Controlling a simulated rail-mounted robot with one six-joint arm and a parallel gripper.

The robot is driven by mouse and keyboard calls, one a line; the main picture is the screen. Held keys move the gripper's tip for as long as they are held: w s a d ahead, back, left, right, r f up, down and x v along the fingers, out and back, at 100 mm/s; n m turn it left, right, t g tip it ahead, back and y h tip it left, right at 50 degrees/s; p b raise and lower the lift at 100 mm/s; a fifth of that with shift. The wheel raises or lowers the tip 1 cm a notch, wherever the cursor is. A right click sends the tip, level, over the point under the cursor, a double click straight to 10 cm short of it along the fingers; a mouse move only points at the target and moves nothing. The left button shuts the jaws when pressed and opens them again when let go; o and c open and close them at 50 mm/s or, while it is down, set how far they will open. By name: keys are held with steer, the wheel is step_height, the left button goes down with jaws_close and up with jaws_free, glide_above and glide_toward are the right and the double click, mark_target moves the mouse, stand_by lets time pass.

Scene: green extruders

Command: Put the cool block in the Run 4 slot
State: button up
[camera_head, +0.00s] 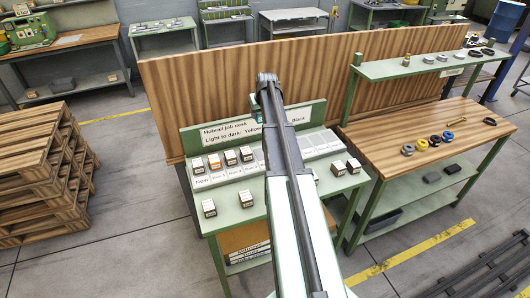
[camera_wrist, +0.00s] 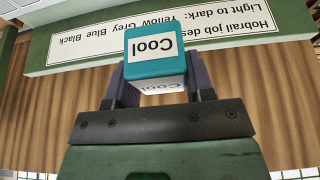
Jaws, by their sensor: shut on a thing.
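The cool block (camera_wrist: 154,58) is teal with white "Cool" labels. In the wrist view it sits between the two dark fingers of my gripper (camera_wrist: 156,80), which is shut on it. In the head view my gripper (camera_head: 262,100) is high in front of the desk's sign, and the block cannot be made out clearly there. The slot rack (camera_head: 208,179) is a pale sloped strip with a row of labels. Several small blocks stand in its left slots, from "Now" (camera_head: 197,166) onward. My arm covers the middle of the rack, and the Run 4 label cannot be read.
A green sign board (camera_head: 222,131) reads "Light to dark: Yellow Grey Blue Black". Loose blocks stand on the desk front (camera_head: 209,208) and right (camera_head: 339,168). A wooden panel (camera_head: 200,95) rises behind. A workbench (camera_head: 430,130) stands at right, pallets (camera_head: 45,165) at left.

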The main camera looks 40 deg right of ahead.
mark_target(260, 152)
steer(key=shift+w+d, duration=0.6)
steer(key=shift+d, duration=0.05)
step_height(260, 152, down, 21)
steer(key=b, duration=2)
steer(key=shift+a+r+b, duration=0.1)
steer(key=shift+r+b, duration=0.1)
steer(key=shift+b, duration=0.15)
steer(key=shift+s+r+p, duration=0.1)
steer(key=shift+r+p, duration=0.2)
steer(key=shift+r, duration=0.05)
steer(key=shift+f, duration=0.25)
steer(key=o, duration=0.6)
steer(key=shift+o, duration=0.2)
steer(key=p+v, duration=1.1)
steer(key=v, duration=0.1)
steer(key=shift+r, duration=0.3)
steer(key=shift+f, duration=0.1)
